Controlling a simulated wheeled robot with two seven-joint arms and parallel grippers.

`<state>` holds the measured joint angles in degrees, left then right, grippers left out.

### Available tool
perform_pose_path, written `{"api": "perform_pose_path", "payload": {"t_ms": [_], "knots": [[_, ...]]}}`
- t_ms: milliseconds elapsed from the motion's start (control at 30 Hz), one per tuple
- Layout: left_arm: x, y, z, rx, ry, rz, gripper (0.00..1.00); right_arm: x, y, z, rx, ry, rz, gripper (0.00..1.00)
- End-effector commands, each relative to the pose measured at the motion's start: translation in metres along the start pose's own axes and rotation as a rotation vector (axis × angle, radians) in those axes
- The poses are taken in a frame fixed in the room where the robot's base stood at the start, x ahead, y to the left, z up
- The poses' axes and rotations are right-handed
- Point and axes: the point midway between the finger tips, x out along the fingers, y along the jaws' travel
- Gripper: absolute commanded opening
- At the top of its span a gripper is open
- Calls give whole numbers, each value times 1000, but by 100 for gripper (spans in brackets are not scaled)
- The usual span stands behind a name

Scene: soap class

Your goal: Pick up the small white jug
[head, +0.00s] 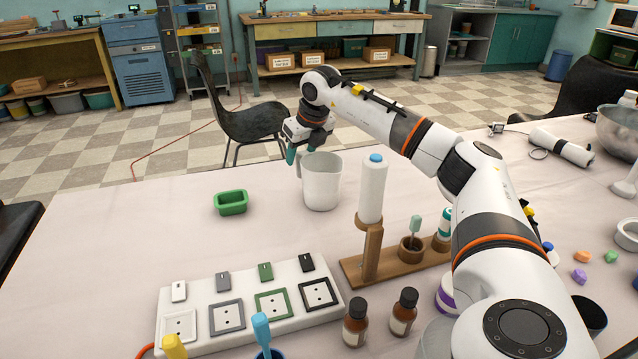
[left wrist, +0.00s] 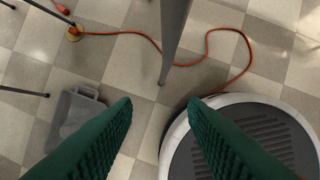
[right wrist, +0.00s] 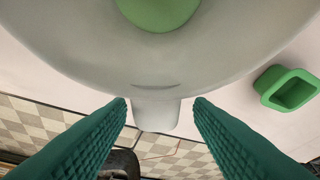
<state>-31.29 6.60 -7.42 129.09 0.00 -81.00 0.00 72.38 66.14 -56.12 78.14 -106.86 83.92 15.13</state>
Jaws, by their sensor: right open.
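The small white jug (head: 322,184) stands upright on the table, left of the white cylinder on a wooden stand. In the right wrist view the jug (right wrist: 80,50) fills the top, with something green (right wrist: 158,10) inside it. My right gripper (head: 295,158) is at the jug's far left side, by its handle. In the right wrist view the right gripper (right wrist: 160,104) is open, with the handle (right wrist: 156,116) between its fingertips and a gap on each side. My left gripper (left wrist: 160,105) is open and empty, over the floor, outside the head view.
A green soap mould (head: 231,202) sits left of the jug. A white switch panel (head: 243,300), brown bottles (head: 404,312) and a wooden stand (head: 372,250) are nearer. Below the left gripper are a red cord (left wrist: 225,32) and a round dark base (left wrist: 250,135).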

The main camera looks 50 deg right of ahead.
Motion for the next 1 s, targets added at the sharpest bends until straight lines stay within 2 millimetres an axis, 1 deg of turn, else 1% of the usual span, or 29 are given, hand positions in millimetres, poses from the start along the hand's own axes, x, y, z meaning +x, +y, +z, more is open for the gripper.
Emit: {"api": "perform_pose_path", "payload": {"t_ms": [33, 100, 200, 467, 700, 767, 1000], "knots": [[-5, 0, 0, 0, -7, 1, 39, 10, 2, 3, 2, -3, 1, 47], [-12, 1, 1, -1, -8, 1, 39, 20, 1, 3, 1, -3, 0, 47], [-19, 1, 1, -1, -10, 2, 39, 27, 2, 2, 1, -2, 0, 47], [-21, 1, 2, -1, -11, 2, 39, 29, 2, 2, 1, 0, 0, 47], [-21, 1, 2, -2, -11, 2, 39, 28, 2, 2, 1, 0, 0, 8], [-21, 1, 2, -2, -11, 2, 39, 28, 2, 2, 1, 0, 0, 0], [-21, 1, 2, -2, -11, 2, 39, 28, 2, 2, 1, 0, 0, 0]]}}
